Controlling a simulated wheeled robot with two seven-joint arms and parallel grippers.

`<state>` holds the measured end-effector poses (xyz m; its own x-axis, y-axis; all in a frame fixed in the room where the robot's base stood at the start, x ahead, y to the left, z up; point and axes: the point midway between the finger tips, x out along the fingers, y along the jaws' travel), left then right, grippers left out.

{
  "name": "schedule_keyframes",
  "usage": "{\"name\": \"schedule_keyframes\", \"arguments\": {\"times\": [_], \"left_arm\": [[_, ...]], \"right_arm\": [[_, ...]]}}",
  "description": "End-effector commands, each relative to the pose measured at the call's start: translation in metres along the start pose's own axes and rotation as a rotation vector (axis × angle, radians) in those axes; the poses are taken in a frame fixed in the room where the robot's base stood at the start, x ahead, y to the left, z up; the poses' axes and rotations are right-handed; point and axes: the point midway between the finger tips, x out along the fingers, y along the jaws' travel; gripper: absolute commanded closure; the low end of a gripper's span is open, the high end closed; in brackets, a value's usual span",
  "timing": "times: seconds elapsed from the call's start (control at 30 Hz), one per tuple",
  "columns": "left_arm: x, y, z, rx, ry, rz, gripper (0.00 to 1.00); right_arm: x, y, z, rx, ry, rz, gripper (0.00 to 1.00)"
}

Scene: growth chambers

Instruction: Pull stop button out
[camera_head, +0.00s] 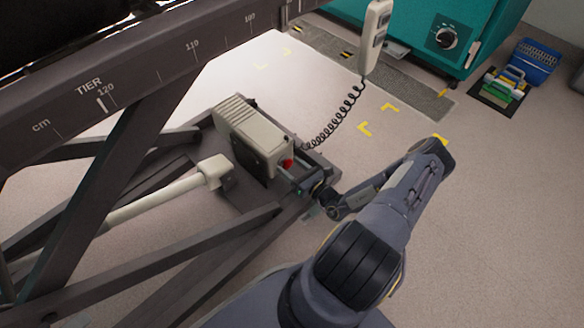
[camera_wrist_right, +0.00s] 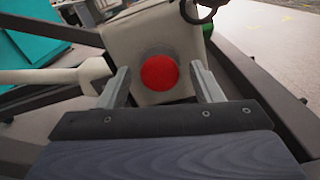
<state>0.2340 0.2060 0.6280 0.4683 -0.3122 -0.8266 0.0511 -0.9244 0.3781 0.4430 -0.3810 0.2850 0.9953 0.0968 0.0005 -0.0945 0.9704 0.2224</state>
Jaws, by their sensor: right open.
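The red stop button (camera_head: 287,163) sits on the end of a beige control box (camera_head: 251,132) on the dark lift frame. In the right wrist view the round red button (camera_wrist_right: 159,73) faces me on the box's end face (camera_wrist_right: 129,39), with a grey collar around it. My right gripper (camera_head: 297,175) is at that end of the box. In the wrist view its two fingers (camera_wrist_right: 163,85) are open, one on each side of the button, with visible gaps to it. Whether the fingertips touch the box is unclear. My left gripper is not in view.
Dark crossed beams (camera_head: 198,259) and a beige actuator rod (camera_head: 163,196) lie left of the box. A teal cabinet (camera_head: 433,27) stands at the back.

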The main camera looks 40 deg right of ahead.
Motion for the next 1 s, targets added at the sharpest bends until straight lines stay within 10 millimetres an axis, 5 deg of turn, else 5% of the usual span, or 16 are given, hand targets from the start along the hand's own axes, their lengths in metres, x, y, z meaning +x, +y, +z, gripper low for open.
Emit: {"name": "schedule_keyframes", "arguments": {"times": [0.47,0.93,0.97,1.0], "left_arm": [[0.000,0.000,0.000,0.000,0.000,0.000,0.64],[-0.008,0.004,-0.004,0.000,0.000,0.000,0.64],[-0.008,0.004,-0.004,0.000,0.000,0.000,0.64],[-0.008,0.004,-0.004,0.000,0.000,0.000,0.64]], "right_arm": [[0.000,0.000,0.000,0.000,0.000,0.000,1.00],[-0.014,0.000,-0.001,0.000,0.002,0.001,1.00],[-0.014,0.000,-0.001,0.000,0.002,0.001,0.62],[-0.014,0.000,-0.001,0.000,0.002,0.001,0.57]]}}
